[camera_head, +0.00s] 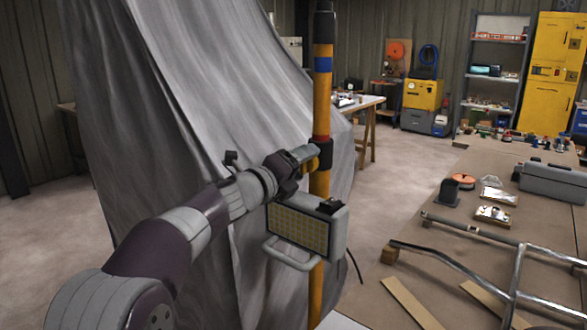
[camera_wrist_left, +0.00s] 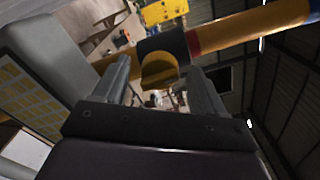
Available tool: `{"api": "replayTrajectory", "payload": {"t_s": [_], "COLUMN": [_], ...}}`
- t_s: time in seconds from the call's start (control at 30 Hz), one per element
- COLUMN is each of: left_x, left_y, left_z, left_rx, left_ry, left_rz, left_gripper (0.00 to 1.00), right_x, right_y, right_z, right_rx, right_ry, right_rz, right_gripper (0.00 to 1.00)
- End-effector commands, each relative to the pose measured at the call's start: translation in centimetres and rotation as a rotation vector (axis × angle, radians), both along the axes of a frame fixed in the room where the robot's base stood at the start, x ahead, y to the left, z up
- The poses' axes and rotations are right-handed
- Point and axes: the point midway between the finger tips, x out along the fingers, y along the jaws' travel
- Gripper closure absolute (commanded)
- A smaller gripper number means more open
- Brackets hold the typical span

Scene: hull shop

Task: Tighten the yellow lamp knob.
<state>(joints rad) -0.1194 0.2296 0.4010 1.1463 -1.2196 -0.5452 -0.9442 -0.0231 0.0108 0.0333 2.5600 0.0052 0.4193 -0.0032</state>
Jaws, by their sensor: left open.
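The yellow lamp knob (camera_head: 312,164) sticks out of a black collar (camera_head: 324,153) on an upright yellow pole (camera_head: 321,100). A work lamp (camera_head: 300,229) with a yellow-dotted panel hangs on the pole just below. My left gripper (camera_head: 305,156) is at the knob, its fingers pointing toward the collar. In the left wrist view the knob (camera_wrist_left: 158,71) sits between the two open fingertips (camera_wrist_left: 159,78), with a gap visible on each side. I cannot tell how deep between the fingers it reaches. My right gripper is not in view.
A grey draped sheet (camera_head: 185,110) hangs close behind my left arm and the pole. A workbench (camera_head: 400,285) at right holds a tube frame (camera_head: 455,265), a grey toolbox (camera_head: 553,182) and small parts. A dark cable hangs beside the lamp. Floor beyond the pole is open.

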Motion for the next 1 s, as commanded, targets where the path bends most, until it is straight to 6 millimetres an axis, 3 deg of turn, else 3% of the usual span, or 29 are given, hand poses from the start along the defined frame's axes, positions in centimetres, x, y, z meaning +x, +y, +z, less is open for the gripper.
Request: {"api": "replayTrajectory", "payload": {"t_s": [0.17, 0.5, 0.7, 1.0], "left_x": [-2.1, -8.8, -10.1, -10.0], "left_y": [1.5, 6.5, 7.4, 7.5], "left_z": [-0.2, -0.1, 0.0, -0.1], "left_rx": [-0.001, -0.001, 0.000, -0.023], "left_ry": [-0.003, -0.002, -0.001, 0.020], "left_rz": [0.002, 0.003, 0.002, 0.009], "left_gripper": [0.29, 0.29, 0.29, 0.29], "right_x": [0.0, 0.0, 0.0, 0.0], "right_y": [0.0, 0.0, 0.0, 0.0], "right_z": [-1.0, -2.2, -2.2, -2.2], "right_rx": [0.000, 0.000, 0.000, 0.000], "right_ry": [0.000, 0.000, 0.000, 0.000], "right_rz": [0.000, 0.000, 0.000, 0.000], "right_gripper": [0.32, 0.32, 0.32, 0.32]}}
